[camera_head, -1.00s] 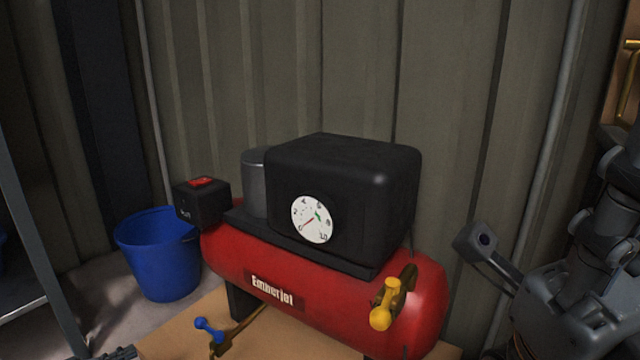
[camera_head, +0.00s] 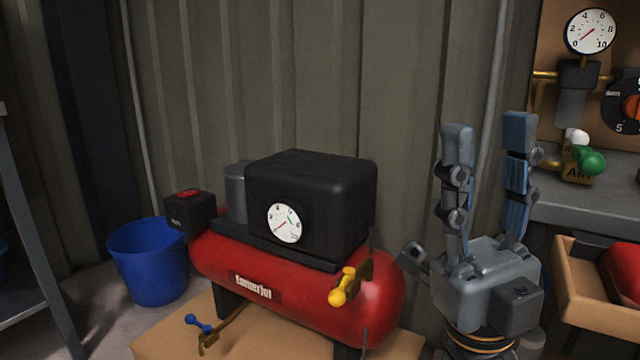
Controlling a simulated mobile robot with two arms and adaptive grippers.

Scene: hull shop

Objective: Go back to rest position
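My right gripper (camera_head: 488,148) stands upright at the right, in front of the corrugated wall. Its two fingers point up and are spread apart, with nothing between them. It is to the right of the red compressor (camera_head: 300,285) and apart from it. The compressor has a black housing (camera_head: 340,200), a white dial (camera_head: 284,222) and a yellow-handled valve (camera_head: 343,288). My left gripper does not show in the current view.
A blue bucket (camera_head: 150,265) stands left of the compressor. A blue-handled valve (camera_head: 197,323) is low in front. A metal rack (camera_head: 30,230) is far left.

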